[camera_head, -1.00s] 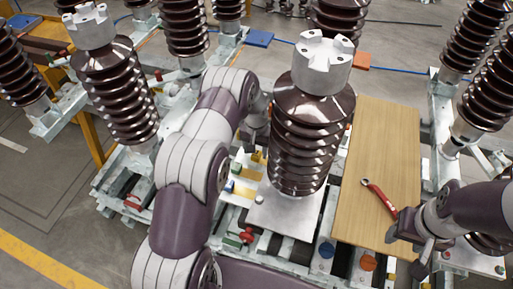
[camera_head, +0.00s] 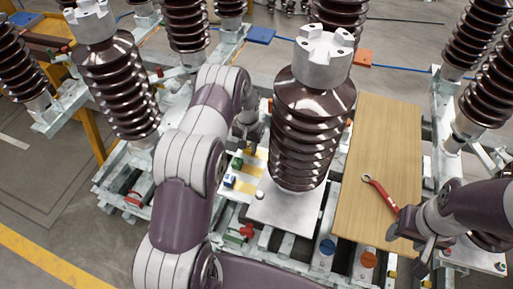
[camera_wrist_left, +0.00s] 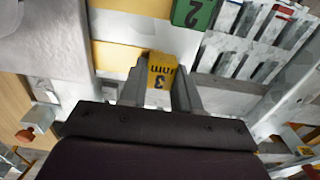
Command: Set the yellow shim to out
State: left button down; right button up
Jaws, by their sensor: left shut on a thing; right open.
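The yellow shim (camera_wrist_left: 162,70), marked with a 3, sits between the fingers of my left gripper (camera_wrist_left: 160,88) in the left wrist view. The gripper is shut on it. In the head view my left gripper (camera_head: 250,140) points down just left of the central brown insulator (camera_head: 303,130), and the shim is mostly hidden there. A green shim (camera_wrist_left: 193,12), marked 2, lies close by; it also shows in the head view (camera_head: 237,162). A blue shim (camera_head: 229,181) sits in front of it. My right gripper (camera_head: 420,250) is open and empty at the wooden board's front right.
The wooden board (camera_head: 380,130) right of the insulator carries a red-handled wrench (camera_head: 380,192). A metal base plate (camera_head: 285,212) is under the insulator. A slotted holder (camera_wrist_left: 255,45) stands right in the wrist view. Tall insulators crowd both sides.

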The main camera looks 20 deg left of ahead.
pick_arm(q)
jog(key=shift+a, duration=0.9)
jog(key=shift+r, duration=0.1)
jog(key=c, duration=1)
grip_release()
jog(key=shift+o, duration=1)
jog(key=shift+s+a, duration=0.15)
jog(key=shift+s, duration=0.05)
jog(key=shift+r, duration=0.1)
notch_tip(320, 180, up, 13)
jog(key=b, duration=0.3)
jog(key=shift+f, duration=0.2)
